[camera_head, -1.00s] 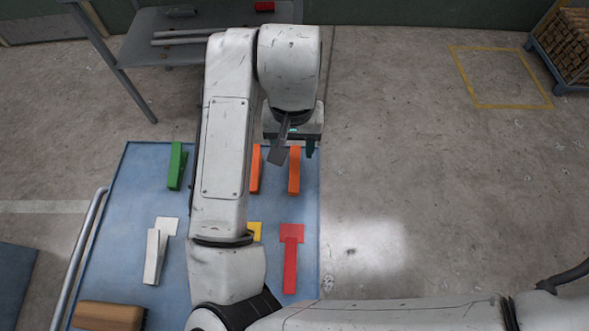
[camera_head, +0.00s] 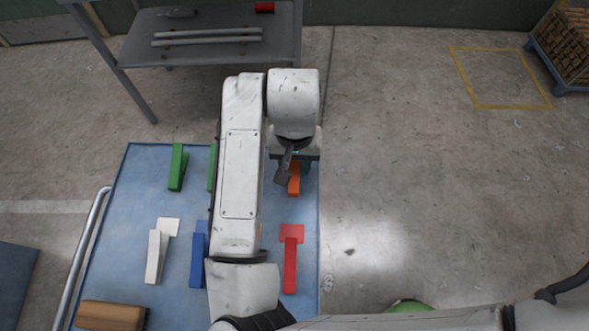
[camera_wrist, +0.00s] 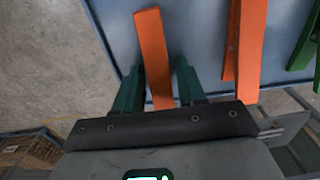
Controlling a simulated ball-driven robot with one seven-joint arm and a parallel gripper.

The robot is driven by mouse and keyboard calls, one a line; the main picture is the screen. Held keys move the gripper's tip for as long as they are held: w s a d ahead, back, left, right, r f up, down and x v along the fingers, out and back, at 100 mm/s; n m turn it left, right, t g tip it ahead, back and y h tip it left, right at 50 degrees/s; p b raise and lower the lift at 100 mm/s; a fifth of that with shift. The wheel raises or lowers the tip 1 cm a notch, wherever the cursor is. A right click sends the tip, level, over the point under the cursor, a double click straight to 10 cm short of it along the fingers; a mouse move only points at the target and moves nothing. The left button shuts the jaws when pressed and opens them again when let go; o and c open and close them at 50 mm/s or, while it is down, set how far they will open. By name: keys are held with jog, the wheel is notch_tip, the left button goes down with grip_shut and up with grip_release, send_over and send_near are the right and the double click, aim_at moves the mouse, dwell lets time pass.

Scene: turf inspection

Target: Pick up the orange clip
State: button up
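One orange clip (camera_head: 294,186) lies near the right edge of the blue table in the head view, partly covered by my gripper (camera_head: 293,168). In the wrist view this clip (camera_wrist: 151,45) runs up from between the two green fingers of my gripper (camera_wrist: 158,82). The fingers are apart, one on each side of it in the picture. I cannot tell whether they touch it or how high above it they are. A second orange clip (camera_wrist: 248,40) lies to the right in the wrist view; my arm hides it in the head view.
A grey shelf (camera_head: 150,50) stands behind. Floor is open to the right.

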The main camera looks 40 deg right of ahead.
jog(key=c, duration=0.6)
jog(key=shift+o, duration=0.2)
